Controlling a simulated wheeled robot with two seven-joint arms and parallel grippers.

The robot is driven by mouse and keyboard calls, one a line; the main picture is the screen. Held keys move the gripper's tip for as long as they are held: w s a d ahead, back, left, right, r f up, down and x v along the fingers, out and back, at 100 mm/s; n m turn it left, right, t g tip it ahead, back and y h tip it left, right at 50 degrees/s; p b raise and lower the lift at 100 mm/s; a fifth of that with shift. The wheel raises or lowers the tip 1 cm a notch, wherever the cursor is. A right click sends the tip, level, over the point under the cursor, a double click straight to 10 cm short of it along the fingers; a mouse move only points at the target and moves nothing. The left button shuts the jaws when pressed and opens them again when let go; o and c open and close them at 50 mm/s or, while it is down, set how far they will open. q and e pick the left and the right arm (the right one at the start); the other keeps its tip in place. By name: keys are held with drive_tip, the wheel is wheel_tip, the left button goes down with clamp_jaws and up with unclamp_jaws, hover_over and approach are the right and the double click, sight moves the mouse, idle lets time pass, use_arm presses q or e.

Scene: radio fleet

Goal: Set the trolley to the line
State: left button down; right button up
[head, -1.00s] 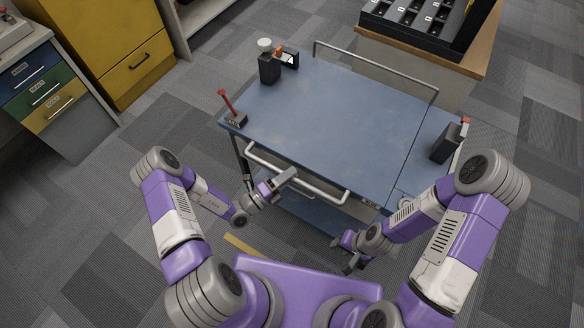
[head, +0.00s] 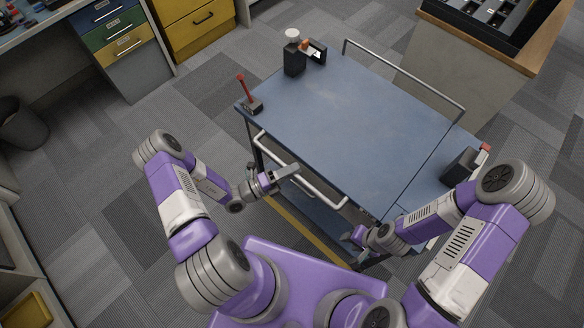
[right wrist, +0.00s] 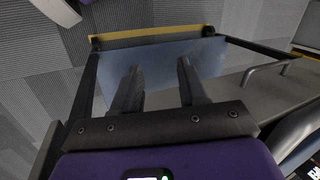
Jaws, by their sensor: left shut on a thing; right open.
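The trolley (head: 350,120) has a blue top, a lower blue shelf and a pale handle bar (head: 318,187) on its near side. My left gripper (head: 285,173) is shut on the handle bar near its left part. My right gripper (head: 357,238) is open and low beside the trolley's near right corner. In the right wrist view its two fingers (right wrist: 158,85) are apart with nothing between them, over the blue lower shelf (right wrist: 160,62).
A black radio (head: 296,58), a red-handled stand (head: 250,98) and another black radio (head: 460,165) sit on the trolley. A wooden-topped counter (head: 520,58) stands close behind it. A drawer cabinet (head: 135,75) and a bin (head: 22,125) are at left. Carpet between is clear.

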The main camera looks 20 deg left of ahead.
idle(0.3)
use_arm(q)
drive_tip(key=c, duration=1)
unclamp_jaws()
drive_tip(key=v, duration=0.7)
drive_tip(key=shift+s+a, duration=0.2)
